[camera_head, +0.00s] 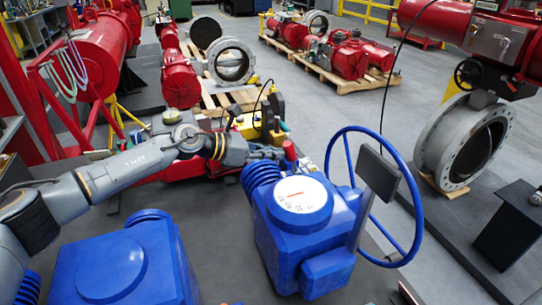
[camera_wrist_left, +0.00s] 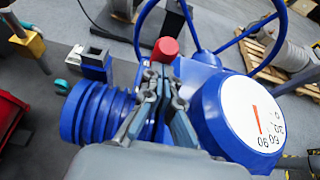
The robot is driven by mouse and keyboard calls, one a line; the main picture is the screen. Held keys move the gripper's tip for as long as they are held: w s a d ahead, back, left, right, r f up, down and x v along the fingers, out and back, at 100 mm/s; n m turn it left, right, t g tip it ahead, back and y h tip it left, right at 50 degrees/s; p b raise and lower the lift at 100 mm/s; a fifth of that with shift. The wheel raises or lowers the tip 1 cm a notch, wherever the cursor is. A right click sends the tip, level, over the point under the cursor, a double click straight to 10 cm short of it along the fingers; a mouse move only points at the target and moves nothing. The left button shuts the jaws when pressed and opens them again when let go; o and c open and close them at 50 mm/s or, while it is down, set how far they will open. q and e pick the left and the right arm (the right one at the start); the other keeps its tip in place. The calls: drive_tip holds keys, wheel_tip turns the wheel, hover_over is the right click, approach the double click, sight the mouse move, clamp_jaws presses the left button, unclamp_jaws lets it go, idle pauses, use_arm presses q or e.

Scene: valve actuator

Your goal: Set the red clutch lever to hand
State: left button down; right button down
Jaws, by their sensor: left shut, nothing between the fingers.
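The blue valve actuator (camera_head: 300,235) stands in the middle of the head view, with a white dial (camera_head: 300,195) on top and a blue handwheel (camera_head: 412,215) on its right. The red clutch lever (camera_head: 290,151) rises at its far side; its red knob (camera_wrist_left: 166,49) shows in the left wrist view. My left gripper (camera_head: 272,154) is shut and empty beside the lever. In the left wrist view its fingertips (camera_wrist_left: 162,72) lie just short of the red knob; whether they touch it I cannot tell. The lever's lower part is hidden by the fingers. My right gripper is not in view.
A second blue actuator housing (camera_head: 125,262) stands at the lower left under my left arm. Ribbed blue bellows (camera_wrist_left: 95,112) lie left of the fingers.

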sight(289, 143)
use_arm(q)
drive_tip(key=d+b, duration=0.1)
drive_tip(key=w+d+r+b, duration=0.1)
drive_tip(key=d, duration=0.1)
drive_tip(key=d+r+b, duration=0.1)
drive_tip(key=shift+w+d, duration=0.2)
drive_tip(key=shift+w, duration=0.15)
drive_tip(key=shift+w+d+r, duration=0.1)
drive_tip(key=shift+r, duration=0.9)
